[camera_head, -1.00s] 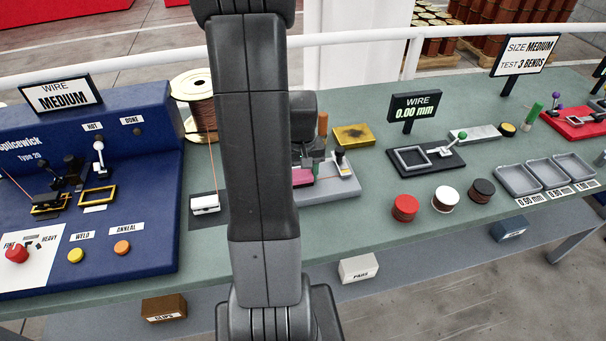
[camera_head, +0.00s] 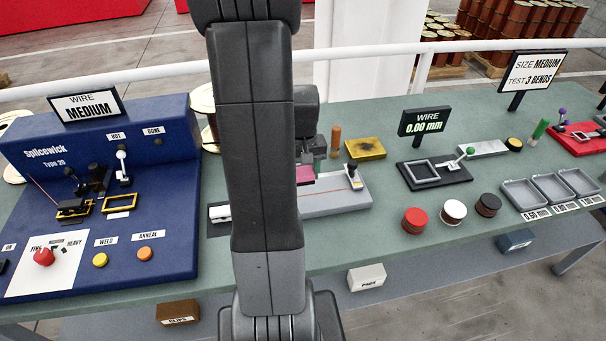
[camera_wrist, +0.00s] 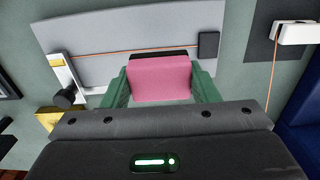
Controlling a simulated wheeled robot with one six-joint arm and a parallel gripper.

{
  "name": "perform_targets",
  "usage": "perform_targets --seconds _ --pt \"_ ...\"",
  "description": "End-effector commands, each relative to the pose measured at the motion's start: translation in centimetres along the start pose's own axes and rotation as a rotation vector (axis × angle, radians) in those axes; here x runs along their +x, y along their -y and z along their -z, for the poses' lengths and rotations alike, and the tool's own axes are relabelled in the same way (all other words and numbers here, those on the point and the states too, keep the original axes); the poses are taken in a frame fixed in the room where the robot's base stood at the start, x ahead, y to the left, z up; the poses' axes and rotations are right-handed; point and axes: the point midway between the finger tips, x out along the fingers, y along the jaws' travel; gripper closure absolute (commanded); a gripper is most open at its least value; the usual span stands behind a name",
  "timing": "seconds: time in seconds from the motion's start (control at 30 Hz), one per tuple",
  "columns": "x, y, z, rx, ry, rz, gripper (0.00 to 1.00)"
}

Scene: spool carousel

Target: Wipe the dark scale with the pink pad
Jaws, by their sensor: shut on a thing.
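My gripper (camera_wrist: 160,82) has green fingers shut on the pink pad (camera_wrist: 161,78); the pad also shows in the head view (camera_head: 304,174), partly behind my arm. The grey plate (camera_wrist: 100,40) lies beyond the pad in the wrist view, with an orange wire (camera_wrist: 110,49) stretched across it. A dark band (camera_wrist: 160,55) shows at the pad's far edge; I cannot tell whether it is scale on the wire or part of the pad.
A black block (camera_wrist: 209,45) sits at the wire's right end and a white clamp (camera_wrist: 62,72) with a black knob at its left. A yellow block (camera_head: 365,148) and an orange peg (camera_head: 335,139) stand behind the plate. The blue machine (camera_head: 150,190) is at left.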

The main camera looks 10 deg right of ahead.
Motion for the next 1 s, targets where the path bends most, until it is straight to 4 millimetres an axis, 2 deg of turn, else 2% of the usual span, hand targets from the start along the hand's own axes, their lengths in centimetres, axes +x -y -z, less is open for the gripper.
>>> perform_targets --seconds 0.1,0.23,0.8,1.0 --pt "-1.4 0.1 0.1 0.000 -0.001 0.000 0.67" --pt "-2.0 0.1 0.1 0.000 0.000 0.000 0.67" --pt "-1.9 0.1 0.1 0.000 0.000 0.000 0.67" --pt "-1.2 -0.1 0.1 0.000 -0.002 0.000 0.67"
